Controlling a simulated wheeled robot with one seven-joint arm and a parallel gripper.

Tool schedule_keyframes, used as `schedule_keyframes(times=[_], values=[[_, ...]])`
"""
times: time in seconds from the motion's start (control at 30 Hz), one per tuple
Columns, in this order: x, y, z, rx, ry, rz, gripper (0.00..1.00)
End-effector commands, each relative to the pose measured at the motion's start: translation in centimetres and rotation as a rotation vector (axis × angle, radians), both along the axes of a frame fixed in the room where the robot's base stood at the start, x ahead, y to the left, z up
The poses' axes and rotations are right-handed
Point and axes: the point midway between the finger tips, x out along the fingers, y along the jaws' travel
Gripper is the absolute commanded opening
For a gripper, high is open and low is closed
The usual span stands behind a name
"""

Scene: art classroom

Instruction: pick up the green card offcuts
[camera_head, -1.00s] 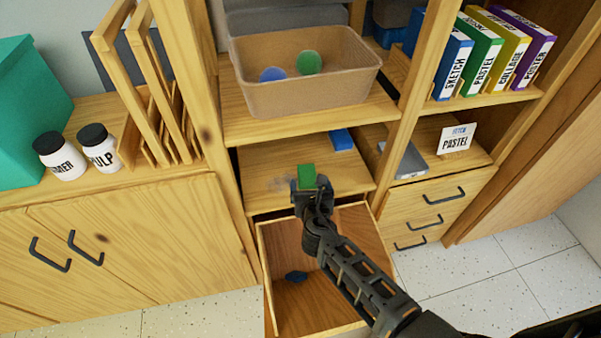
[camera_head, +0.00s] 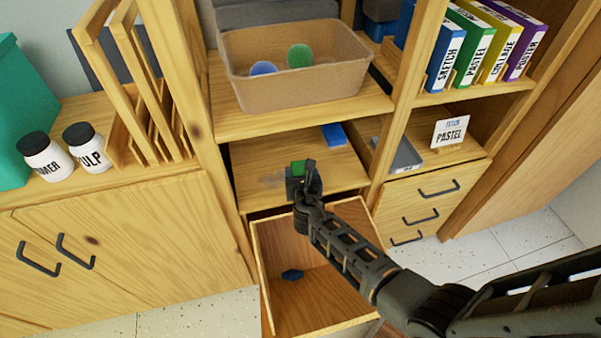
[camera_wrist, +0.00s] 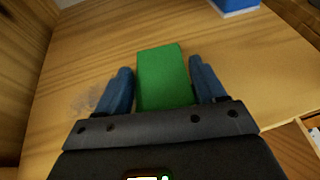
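The green card offcuts (camera_head: 298,167) look like one solid green block on the wooden shelf above the open drawer. In the wrist view the green block (camera_wrist: 164,76) lies between my two blue-grey fingers. My gripper (camera_head: 299,178) is at the near side of the block, and its fingers (camera_wrist: 160,82) are open, one on each side. A narrow gap shows at the left finger; the right finger is very close to the block. The near end of the block is hidden by the gripper body.
A blue block (camera_head: 334,135) lies farther back on the same shelf. Below, an open drawer (camera_head: 330,308) holds a dark blue piece (camera_head: 292,275). A tan bin (camera_head: 290,88) with two balls stands on the shelf above. A grey tray (camera_head: 405,157) is at right.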

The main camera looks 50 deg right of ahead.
Motion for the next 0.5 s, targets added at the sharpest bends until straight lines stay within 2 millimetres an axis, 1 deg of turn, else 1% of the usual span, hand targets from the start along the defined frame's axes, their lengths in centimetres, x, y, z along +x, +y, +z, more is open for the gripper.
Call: schedule_keyframes(times=[0.03,0.37,0.5], values=[[-0.01,0.01,0.00,0.000,0.000,0.000,0.64],[-0.02,0.02,0.00,0.000,0.000,0.000,0.33],[-0.01,0.01,0.01,0.000,0.000,0.000,0.33]])
